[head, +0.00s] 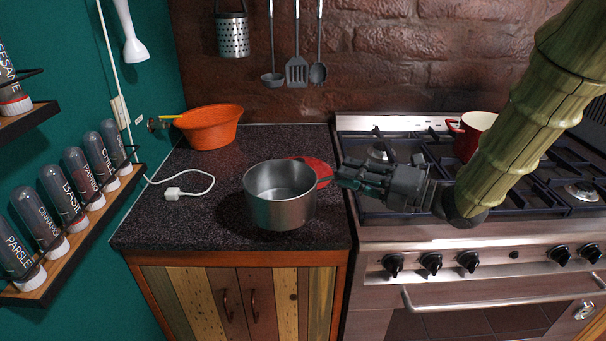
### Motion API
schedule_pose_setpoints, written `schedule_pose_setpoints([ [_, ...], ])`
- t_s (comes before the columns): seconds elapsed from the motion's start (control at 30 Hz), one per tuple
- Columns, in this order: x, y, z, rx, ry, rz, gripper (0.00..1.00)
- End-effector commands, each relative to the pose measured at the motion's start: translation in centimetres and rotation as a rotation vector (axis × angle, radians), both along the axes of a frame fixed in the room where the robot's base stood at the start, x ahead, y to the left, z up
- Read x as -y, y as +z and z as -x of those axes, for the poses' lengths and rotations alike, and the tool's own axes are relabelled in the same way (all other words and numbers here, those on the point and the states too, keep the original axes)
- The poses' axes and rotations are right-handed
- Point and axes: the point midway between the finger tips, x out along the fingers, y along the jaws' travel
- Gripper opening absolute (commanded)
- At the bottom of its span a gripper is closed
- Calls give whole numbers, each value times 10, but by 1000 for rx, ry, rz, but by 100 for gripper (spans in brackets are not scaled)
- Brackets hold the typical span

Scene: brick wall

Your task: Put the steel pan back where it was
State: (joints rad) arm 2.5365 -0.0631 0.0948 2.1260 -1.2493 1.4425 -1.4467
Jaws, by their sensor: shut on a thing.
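The steel pan (281,208) is upright over the dark speckled counter (190,225), left of the stove. It looks empty inside. I cannot tell whether its base touches the counter or hangs slightly above it. My gripper (340,178) reaches in from the right and is shut on the pan at its right side; the fingertips hide the part they hold. A flat red round thing (318,168) lies behind the pan, partly hidden by it.
An orange bowl (209,128) stands at the back left of the counter. A white cable with a plug (173,193) lies at left. The stove (400,228) at right bears a red pot (472,132). Utensils (297,70) hang behind. Spice jars (62,200) line the left wall.

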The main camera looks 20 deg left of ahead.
Motion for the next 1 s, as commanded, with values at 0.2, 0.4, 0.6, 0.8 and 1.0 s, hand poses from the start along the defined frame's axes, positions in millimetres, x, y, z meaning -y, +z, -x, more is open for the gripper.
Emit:
schedule_pose_setpoints([
  [0.2, -37, -2, -21, 0, 1, -2, 0],
  [0.4, -70, -6, -39, 1, 2, -1, 0],
  [0.6, -93, -8, -53, 2, 2, -2, 0],
  [0.8, -100, -11, -57, 0, 1, -2, 0],
  [1.0, -99, -25, -57, -2, 1, -3, 0],
])
